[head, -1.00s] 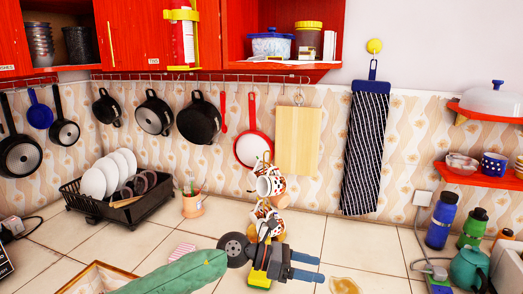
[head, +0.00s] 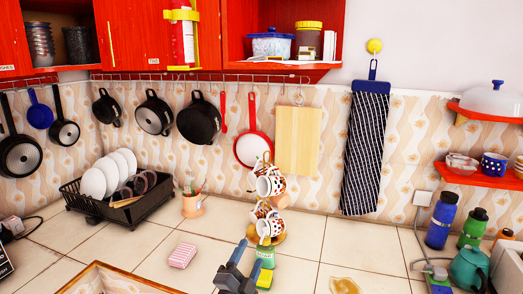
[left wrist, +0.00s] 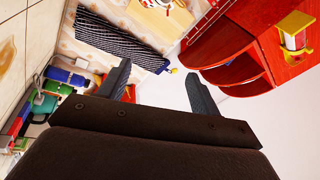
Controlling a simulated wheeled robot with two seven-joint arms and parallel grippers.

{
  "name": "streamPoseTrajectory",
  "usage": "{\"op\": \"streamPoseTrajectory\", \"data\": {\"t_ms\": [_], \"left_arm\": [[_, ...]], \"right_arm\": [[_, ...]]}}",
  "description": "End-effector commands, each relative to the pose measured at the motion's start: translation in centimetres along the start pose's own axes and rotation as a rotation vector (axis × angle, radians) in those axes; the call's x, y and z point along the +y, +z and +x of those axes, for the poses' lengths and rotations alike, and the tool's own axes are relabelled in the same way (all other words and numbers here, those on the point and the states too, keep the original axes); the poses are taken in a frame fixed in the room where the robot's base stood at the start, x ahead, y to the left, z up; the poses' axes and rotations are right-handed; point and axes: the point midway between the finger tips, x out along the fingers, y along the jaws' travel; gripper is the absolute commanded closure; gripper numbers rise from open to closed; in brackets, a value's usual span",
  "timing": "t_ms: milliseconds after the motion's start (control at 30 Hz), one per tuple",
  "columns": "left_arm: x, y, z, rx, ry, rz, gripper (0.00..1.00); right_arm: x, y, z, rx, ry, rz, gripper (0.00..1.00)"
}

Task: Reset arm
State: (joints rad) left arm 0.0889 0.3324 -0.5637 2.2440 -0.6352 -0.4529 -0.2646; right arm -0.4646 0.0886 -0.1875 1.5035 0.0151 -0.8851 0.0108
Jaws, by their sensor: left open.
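My left gripper (head: 248,254) is at the lower middle of the head view, over the counter and in front of the mug stand. It is open and empty, and its two fingers (left wrist: 158,74) stand wide apart in the left wrist view. Black pans hang from the wall rail, including a large black pot (head: 198,118) and a frying pan (head: 20,156). A red pan (head: 254,145) hangs beside the wooden cutting board (head: 298,140). The gripper is well below and apart from the pans. My right gripper is not in view.
A dish rack (head: 117,212) is at left. A pink-striped block (head: 183,255) lies on the counter. Bottles (head: 441,220) and a teal kettle (head: 468,267) are at right.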

Motion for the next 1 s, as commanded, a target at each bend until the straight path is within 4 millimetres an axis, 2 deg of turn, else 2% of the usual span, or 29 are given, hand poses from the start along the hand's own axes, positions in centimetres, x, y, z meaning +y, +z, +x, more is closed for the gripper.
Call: {"op": "streamPoseTrajectory", "data": {"t_ms": [100, 267, 367, 500, 700, 800, 1000], "left_arm": [[1.9, 3.9, -3.1, -0.186, 0.071, -0.148, 0.36], [4.7, 8.5, -8.2, -0.433, 0.170, -0.333, 0.36], [6.7, 10.8, -12.2, -0.587, 0.237, -0.442, 0.36], [9.4, 13.3, -18.5, -0.803, 0.332, -0.586, 0.36], [12.3, 14.7, -27.6, -1.082, 0.462, -0.757, 0.36], [13.1, 14.8, -30.8, -1.175, 0.507, -0.810, 0.36], [14.0, 14.4, -35.6, -1.311, 0.576, -0.881, 0.36]], "right_arm": [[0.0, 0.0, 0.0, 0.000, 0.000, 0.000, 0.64], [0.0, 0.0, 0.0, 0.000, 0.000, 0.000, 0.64], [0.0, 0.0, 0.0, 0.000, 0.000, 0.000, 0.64], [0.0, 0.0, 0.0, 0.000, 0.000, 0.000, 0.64], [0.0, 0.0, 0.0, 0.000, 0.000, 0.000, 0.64], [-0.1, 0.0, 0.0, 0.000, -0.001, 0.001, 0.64], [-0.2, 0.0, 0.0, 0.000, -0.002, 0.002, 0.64]]}}
